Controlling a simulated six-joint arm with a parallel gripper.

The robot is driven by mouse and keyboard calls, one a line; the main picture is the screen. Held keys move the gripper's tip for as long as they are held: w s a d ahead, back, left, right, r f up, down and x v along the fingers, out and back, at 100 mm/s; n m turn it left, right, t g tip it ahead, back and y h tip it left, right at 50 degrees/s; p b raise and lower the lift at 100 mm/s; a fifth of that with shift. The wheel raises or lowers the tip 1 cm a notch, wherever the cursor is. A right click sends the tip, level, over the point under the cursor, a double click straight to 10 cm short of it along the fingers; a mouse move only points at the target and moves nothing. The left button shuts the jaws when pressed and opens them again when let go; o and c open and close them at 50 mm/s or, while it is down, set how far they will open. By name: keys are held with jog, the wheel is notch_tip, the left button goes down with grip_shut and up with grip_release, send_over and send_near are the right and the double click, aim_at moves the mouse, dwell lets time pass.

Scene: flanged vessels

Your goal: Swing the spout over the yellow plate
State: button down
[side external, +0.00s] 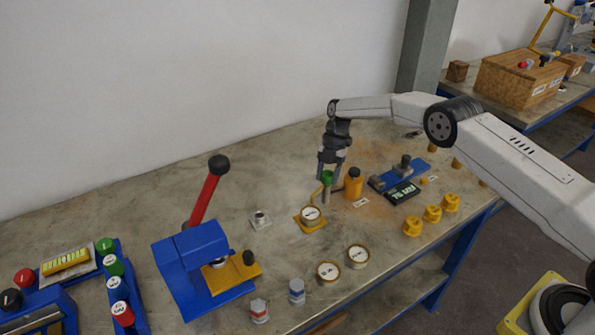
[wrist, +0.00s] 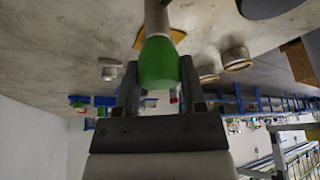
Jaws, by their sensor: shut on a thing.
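The spout (side external: 314,192) is a thin brass-coloured bent tube on a short upright post with a green grip on top. My gripper (side external: 328,178) points down from above and is shut on the green grip (wrist: 158,62), which fills the space between my fingers in the wrist view. The yellow plate (side external: 312,230) lies on the bench just left of the post, with a round white-topped vessel (side external: 311,215) on it. The spout's free end points left, towards that vessel; I cannot tell whether it is directly above it. The plate's edge also shows in the wrist view (wrist: 179,36).
An orange bottle (side external: 353,185) with a dark cap stands close on the right of the post. Two round brass-rimmed vessels (side external: 358,256) stand in front. A blue press with a red lever (side external: 203,200) is at left. Several yellow knobs (side external: 432,213) are at right.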

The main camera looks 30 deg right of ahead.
jog(key=shift+n+h, duration=0.3)
jog(key=shift+n, duration=0.3)
jog(key=shift+c, duration=0.8)
grip_release()
jog(key=shift+r, duration=0.15)
jog(key=v, duration=0.7)
jog(key=shift+w+r, duration=0.2)
jog(key=shift+w, duration=0.05)
jog(key=shift+d, duration=0.15)
jog(key=shift+r, duration=0.1)
